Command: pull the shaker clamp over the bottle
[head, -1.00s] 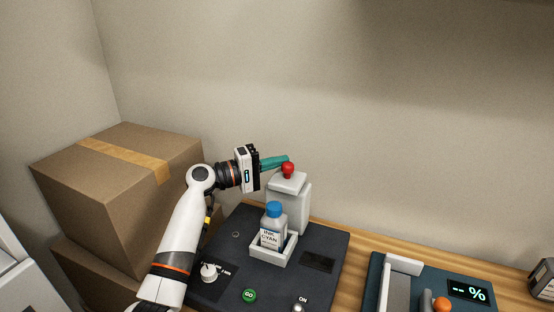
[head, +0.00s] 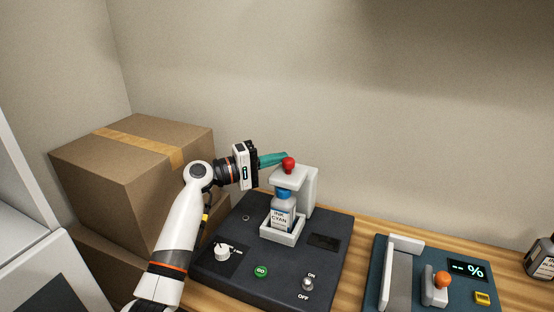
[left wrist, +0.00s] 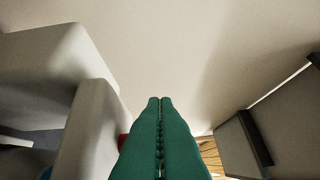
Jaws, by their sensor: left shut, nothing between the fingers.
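The ink bottle (head: 282,215), with a blue cap (head: 284,194), stands upright in the white holder (head: 274,236) of the dark shaker. The pale clamp (head: 289,178) with its red knob (head: 288,163) is over the bottle, its head covering the top of the cap. My left gripper (head: 285,156) is shut and empty, its teal fingertips at the knob's back side; contact is hard to tell. In the left wrist view the closed fingers (left wrist: 160,100) point forward, with the clamp (left wrist: 85,125) to their left and a sliver of red knob beside them. My right gripper is not in view.
The shaker has a dial (head: 222,252), a green GO button (head: 261,271) and an ON/OFF switch (head: 307,284). A second device (head: 405,262) with an orange knob stands to the right. Cardboard boxes (head: 120,190) stand at left, and a wall is behind.

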